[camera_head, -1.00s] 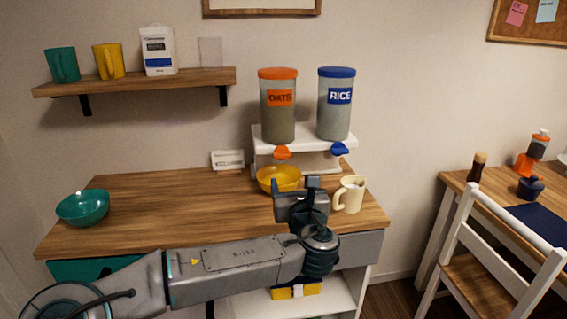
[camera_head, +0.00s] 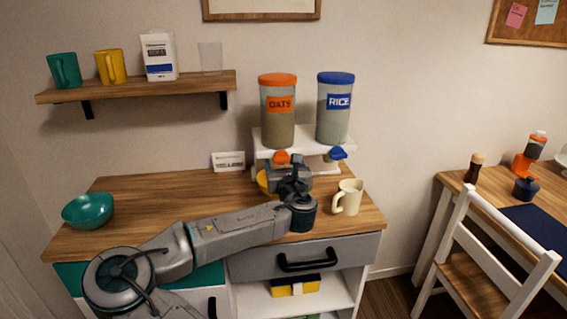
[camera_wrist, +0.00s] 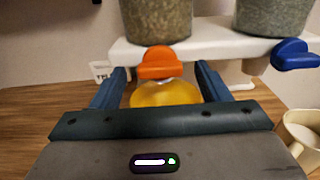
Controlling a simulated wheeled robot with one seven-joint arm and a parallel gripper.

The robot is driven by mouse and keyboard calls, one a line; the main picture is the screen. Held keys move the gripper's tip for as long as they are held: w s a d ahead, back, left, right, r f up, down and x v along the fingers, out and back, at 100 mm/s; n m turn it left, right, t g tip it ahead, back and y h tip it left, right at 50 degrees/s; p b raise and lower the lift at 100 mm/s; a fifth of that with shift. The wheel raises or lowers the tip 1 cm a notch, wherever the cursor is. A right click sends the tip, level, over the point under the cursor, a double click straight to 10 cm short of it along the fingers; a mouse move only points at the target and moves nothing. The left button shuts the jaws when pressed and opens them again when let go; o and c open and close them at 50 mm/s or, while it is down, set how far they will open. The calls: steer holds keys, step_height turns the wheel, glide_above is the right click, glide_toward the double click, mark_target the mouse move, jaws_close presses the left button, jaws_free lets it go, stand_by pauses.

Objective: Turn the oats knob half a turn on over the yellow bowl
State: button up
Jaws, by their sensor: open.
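The oats dispenser (camera_head: 279,121) has an orange lid and stands on a white stand. Its orange knob (camera_head: 281,157) also shows in the wrist view (camera_wrist: 159,63), between and beyond my fingertips. The yellow bowl (camera_wrist: 152,94) is under the knob; in the head view only its left edge (camera_head: 262,181) shows past my gripper. My gripper (camera_wrist: 160,80) is open and empty, its two blue fingers on either side of the view of the knob. I cannot tell whether either finger touches the knob.
The rice dispenser (camera_head: 334,117) with its blue knob (camera_head: 337,153) is to the right. A cream mug (camera_head: 348,197) stands right of my gripper. A teal bowl (camera_head: 88,210) is at the counter's left, and a white card (camera_head: 228,161) stands at the back.

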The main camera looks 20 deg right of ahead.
steer(key=shift+w+d, duration=0.1)
steer(key=shift+w, duration=0.35)
steer(key=c, duration=1)
